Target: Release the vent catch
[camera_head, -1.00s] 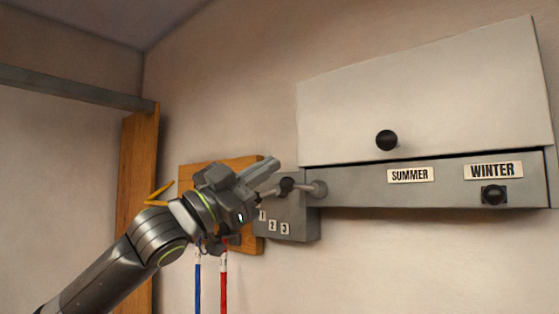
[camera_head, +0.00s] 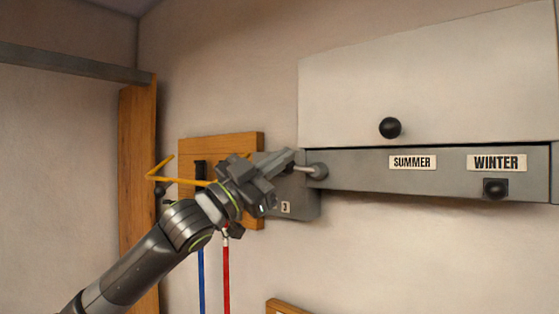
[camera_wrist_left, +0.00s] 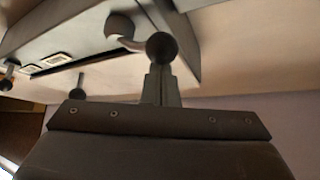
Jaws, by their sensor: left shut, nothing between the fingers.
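The catch is a short grey lever (camera_head: 303,168) on a round boss (camera_head: 318,171) at the left end of the vent's grey rail. Its black ball end (camera_wrist_left: 161,46) shows in the left wrist view, with the curved arm (camera_wrist_left: 120,27) beside it; in the head view my gripper hides the ball. My left gripper (camera_head: 288,157) is shut and empty at the lever's left end. In the left wrist view its fingertips (camera_wrist_left: 160,72) overlap the ball's lower edge; I cannot tell if they touch. My right gripper is out of view.
A numbered grey box (camera_head: 305,205), wooden board (camera_head: 255,143), yellow bent rod (camera_head: 175,180) and blue and red cords (camera_head: 226,275) crowd my arm.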

